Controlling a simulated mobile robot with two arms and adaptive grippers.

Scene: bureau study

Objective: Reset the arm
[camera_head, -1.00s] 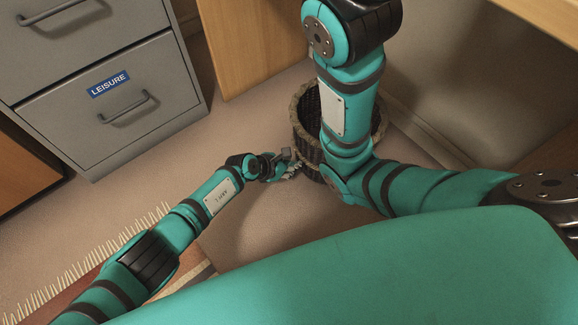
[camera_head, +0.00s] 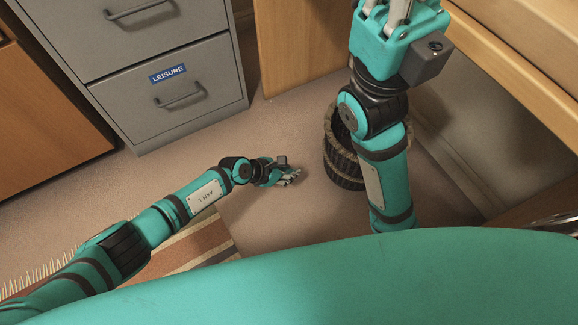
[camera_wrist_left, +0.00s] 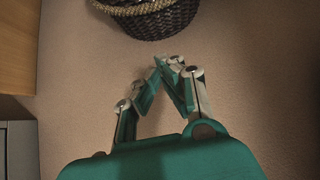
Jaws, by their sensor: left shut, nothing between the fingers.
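My left arm comes in from the left in the head view. Its gripper (camera_head: 290,175) is low over the carpet, to the left of the dark wicker basket (camera_head: 342,168) and apart from it. In the left wrist view the fingers (camera_wrist_left: 168,64) come together with nothing between them, and the basket (camera_wrist_left: 155,22) shows beyond them. My right arm rises in front of the basket and hides its right part. My right gripper (camera_head: 400,12) is at the top edge of the head view, with its fingertips cut off.
A grey filing cabinet (camera_head: 165,105) with a LEISURE label stands at the upper left. Wooden furniture (camera_head: 300,45) is behind the basket, and more wood (camera_head: 520,60) is at the right. A striped, fringed rug (camera_head: 195,245) lies at the lower left. Carpet around the left gripper is clear.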

